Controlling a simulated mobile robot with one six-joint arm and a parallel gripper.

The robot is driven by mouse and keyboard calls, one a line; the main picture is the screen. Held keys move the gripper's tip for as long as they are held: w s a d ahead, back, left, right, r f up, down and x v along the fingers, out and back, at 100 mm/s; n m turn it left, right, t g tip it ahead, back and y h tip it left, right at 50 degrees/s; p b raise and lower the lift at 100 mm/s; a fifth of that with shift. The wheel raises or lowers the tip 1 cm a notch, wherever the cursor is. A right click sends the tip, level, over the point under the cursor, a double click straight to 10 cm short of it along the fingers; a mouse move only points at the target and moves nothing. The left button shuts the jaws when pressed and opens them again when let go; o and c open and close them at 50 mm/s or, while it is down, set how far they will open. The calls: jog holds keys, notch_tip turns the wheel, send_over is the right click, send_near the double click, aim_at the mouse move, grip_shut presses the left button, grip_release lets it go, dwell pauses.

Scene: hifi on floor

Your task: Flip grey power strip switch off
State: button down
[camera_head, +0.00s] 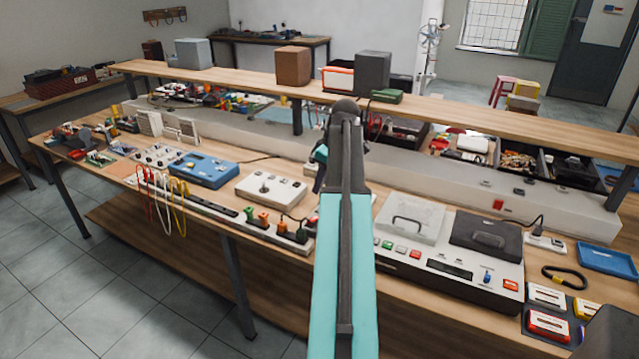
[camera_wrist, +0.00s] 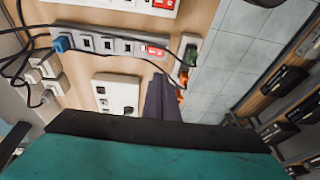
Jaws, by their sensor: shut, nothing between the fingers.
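A grey power strip (camera_wrist: 120,44) with a row of dark sockets runs across the upper part of the wrist view. A blue plug (camera_wrist: 60,44) sits at its left end, and a lit-looking red switch (camera_wrist: 156,49) is at its right end. I cannot tell which way the switch is set. My gripper (camera_wrist: 160,80) is shut and empty, its dark fingers just below the switch in the picture. I cannot tell whether they touch the strip.
A white switch box (camera_wrist: 117,95) and white plugs with black cables (camera_wrist: 48,75) are left. A raised wooden shelf (camera_head: 230,83) crosses the bench.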

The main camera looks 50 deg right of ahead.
jog(key=p, duration=0.1)
send_near(308, 222)
jog(key=shift+w+d+f, duration=0.15)
jog(key=shift+w, duration=0.55)
jog(key=shift+p+x, duration=0.55)
jog(key=shift+x, duration=0.65)
jog(key=shift+s+a+f+p, duration=0.15)
jog(key=shift+f+p, duration=0.1)
jog(key=shift+f, duration=0.55)
jog(key=shift+a+f+p, duration=0.2)
jog(key=shift+f, duration=0.65)
